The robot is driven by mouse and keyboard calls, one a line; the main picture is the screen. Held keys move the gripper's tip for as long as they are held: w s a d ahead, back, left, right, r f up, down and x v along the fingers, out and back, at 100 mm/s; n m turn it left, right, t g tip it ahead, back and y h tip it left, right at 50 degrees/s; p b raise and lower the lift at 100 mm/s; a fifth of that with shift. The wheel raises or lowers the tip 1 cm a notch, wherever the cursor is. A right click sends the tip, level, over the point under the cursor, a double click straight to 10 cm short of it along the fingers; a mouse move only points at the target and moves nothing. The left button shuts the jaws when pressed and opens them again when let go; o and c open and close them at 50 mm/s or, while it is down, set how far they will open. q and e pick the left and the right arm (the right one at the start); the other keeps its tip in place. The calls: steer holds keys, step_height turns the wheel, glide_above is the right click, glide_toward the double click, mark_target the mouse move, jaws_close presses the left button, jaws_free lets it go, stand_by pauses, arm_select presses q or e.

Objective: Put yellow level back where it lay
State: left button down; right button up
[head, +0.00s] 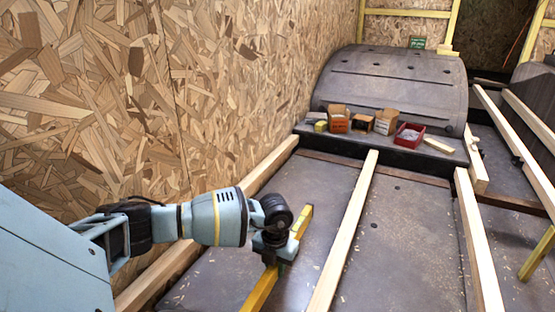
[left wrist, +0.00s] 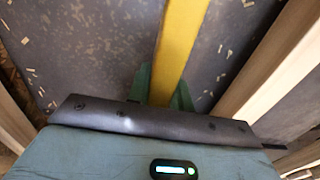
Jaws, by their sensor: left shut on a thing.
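The yellow level (head: 262,289) is a long yellow bar between two wooden battens on the dark floor in the head view. My left gripper (head: 277,262) comes in from the left and is shut on the level near its middle. In the left wrist view the level (left wrist: 178,45) runs up from between the green fingers of my left gripper (left wrist: 160,88). Whether the level touches the floor or is held just above it, I cannot tell. My right gripper is not in view.
Wooden battens (head: 343,235) run along the floor on both sides of the level. A dark wheel arch (head: 395,80) stands at the back, with small open boxes (head: 387,121) and a red tray (head: 409,135) on the ledge before it. A chipboard wall (head: 230,90) closes the left.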

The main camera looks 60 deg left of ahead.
arm_select(q)
step_height(320, 180, down, 2)
steer(key=shift+f+b, duration=0.2)
steer(key=shift+b, duration=0.5)
steer(key=shift+f, duration=0.45)
steer(key=c, duration=1.2)
jaws_free()
steer(key=shift+o, duration=0.2)
step_height(320, 180, up, 8)
steer(key=p, duration=0.2)
steer(key=shift+p, duration=0.4)
steer(key=shift+f, duration=0.1)
steer(key=shift+d, duration=0.15)
